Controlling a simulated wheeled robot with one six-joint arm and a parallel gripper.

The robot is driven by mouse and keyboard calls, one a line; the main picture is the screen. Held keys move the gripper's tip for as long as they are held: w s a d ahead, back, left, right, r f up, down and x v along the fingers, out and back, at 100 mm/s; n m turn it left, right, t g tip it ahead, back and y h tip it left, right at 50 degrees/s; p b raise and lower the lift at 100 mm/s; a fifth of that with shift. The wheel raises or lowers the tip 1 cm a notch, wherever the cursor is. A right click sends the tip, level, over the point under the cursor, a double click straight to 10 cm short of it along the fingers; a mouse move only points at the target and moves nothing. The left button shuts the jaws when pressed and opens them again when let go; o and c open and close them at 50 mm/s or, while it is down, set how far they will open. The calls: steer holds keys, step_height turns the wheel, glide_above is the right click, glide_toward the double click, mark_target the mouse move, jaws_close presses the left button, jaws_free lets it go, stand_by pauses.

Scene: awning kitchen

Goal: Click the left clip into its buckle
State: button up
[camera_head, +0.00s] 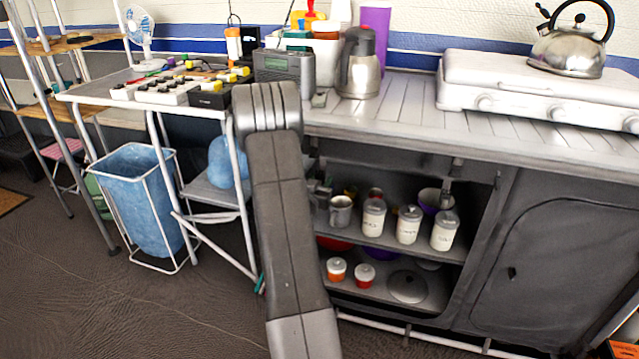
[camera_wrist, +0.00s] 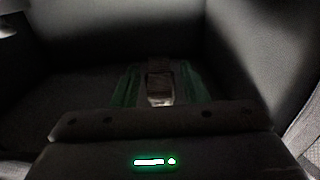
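My gripper (camera_wrist: 160,75) shows in the dark wrist view, with green-edged fingers on either side of a strap piece with a pale, buckle-like part (camera_wrist: 160,88). The fingers stand apart, but I cannot tell whether they touch this piece. In the head view my raised arm hides the gripper. A small dark fitting (camera_head: 320,188), perhaps the left clip or buckle, pokes out beside my arm at the open cupboard's left side. A similar strap and buckle (camera_head: 450,178) hangs under the counter at the cupboard's right. Whether the left clip sits in its buckle cannot be seen.
The open cupboard holds a metal mug (camera_head: 340,211), several white canisters (camera_head: 374,217) and small jars on shelves. A blue bin (camera_head: 145,200) and a metal-framed table stand left of my arm. The counter above (camera_head: 420,112) carries a flask and stove. Floor is free at lower left.

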jaws_close()
steer(key=s+a+r+p, duration=0.1)
steer(key=s+r+p, duration=0.1)
steer(key=r, duration=0.4)
steer(key=shift+s, duration=0.65)
jaws_free()
steer(key=shift+s+a, duration=0.1)
steer(key=p+v, duration=0.2)
steer(key=v, duration=1.1)
steer(key=shift+s, duration=0.3)
